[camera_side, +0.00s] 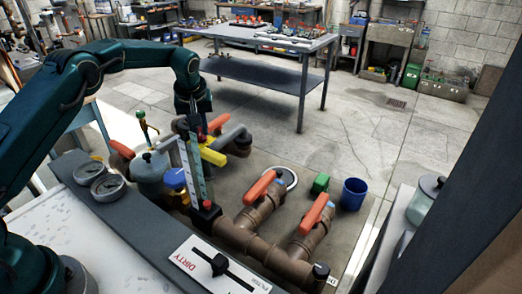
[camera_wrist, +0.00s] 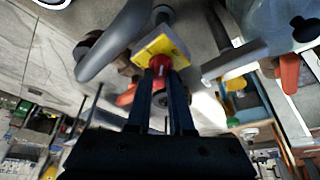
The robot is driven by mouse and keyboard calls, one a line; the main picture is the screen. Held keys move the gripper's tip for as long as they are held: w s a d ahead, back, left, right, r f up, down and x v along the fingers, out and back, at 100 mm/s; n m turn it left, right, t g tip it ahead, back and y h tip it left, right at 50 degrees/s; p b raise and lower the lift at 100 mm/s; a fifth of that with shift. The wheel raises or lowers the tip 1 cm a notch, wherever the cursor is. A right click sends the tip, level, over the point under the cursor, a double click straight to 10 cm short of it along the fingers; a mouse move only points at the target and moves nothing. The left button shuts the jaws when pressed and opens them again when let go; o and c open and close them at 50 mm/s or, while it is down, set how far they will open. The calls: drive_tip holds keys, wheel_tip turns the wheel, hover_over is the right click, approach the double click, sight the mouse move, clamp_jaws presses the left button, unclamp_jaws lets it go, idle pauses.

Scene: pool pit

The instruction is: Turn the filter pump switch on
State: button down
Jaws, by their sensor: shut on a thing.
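My gripper (camera_side: 196,126) points down over the pipework in the side view. Its dark fingers (camera_wrist: 160,72) are shut on a small red knob (camera_wrist: 155,63) in the wrist view. The red knob (camera_side: 203,138) also shows beside the fingers in the side view. It sits against a yellow block (camera_wrist: 160,47), which appears in the side view (camera_side: 213,156) among grey handles.
Brown pipes with orange handles (camera_side: 261,187) lie to the right. A white panel marked DIRTY (camera_side: 190,256) with a black slider is in front. A tall clear gauge (camera_side: 190,178) stands close to my gripper.

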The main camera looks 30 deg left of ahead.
drive_tip(key=m+h, duration=0.1)
drive_tip(key=m, duration=0.4)
drive_tip(key=shift+s+a+t+h, duration=0.15)
drive_tip(key=shift+t+h, duration=0.25)
drive_tip(key=shift+m+h, duration=0.7)
drive_tip(key=shift+m, duration=1.1)
drive_tip(key=c, duration=0.8)
unclamp_jaws()
drive_tip(key=shift+v, duration=2.6)
drive_tip(key=shift+f, duration=0.1)
